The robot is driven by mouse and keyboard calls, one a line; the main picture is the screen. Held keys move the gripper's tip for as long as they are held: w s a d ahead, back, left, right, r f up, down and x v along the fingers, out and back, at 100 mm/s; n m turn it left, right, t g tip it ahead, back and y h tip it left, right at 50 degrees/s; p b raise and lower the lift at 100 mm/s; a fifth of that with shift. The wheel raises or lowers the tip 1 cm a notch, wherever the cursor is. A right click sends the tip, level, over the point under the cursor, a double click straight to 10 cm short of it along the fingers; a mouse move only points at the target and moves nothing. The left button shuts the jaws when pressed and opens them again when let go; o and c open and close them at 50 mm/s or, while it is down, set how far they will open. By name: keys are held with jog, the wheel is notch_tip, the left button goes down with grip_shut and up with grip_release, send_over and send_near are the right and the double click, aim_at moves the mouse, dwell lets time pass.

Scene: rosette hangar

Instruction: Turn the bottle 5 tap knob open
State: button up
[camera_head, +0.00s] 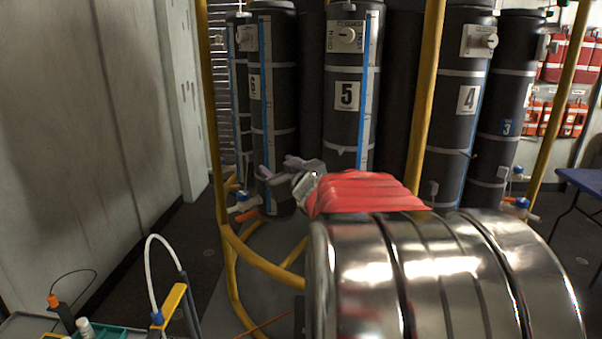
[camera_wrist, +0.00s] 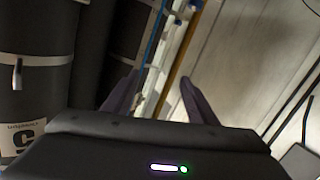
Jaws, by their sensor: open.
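Bottle 5 (camera_head: 345,132) is a tall black cylinder with a white "5" label, standing upright in the middle of the head view. A round pale knob (camera_head: 347,36) sits on a plate near its top, with small lettering beside it. The bottle's lower part is hidden behind my red and metal arm. My gripper (camera_head: 285,170) is low and left of bottle 5's label, well below the knob and apart from it. In the wrist view its two purple-grey fingers (camera_wrist: 158,95) are spread with nothing between them. The "5" label (camera_wrist: 22,142) shows upside down at the left there.
Bottle 6 (camera_head: 270,110) stands left and bottle 4 (camera_head: 462,105) right, each dark and tall. Yellow frame posts (camera_head: 428,75) rise in front of the bottles. A blue and orange tap (camera_head: 243,206) sits low at left. A pale wall (camera_head: 85,110) bounds the left side.

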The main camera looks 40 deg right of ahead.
jog(key=s+a+f+g+y, duration=0.2)
jog(key=s+a+f, duration=0.3)
jog(key=s+a, duration=0.3)
jog(key=s+a+f+n+g+y, duration=0.1)
jog(key=s+a+f+g, duration=0.3)
jog(key=a, duration=1.2)
jog(key=s+a+f+g+y, duration=0.3)
jog(key=s+a+f, duration=0.4)
jog(key=s+a, duration=0.5)
jog(key=shift+s+a+n+g, duration=0.25)
jog(key=shift+s+n+g, duration=0.05)
jog(key=shift+g, duration=0.2)
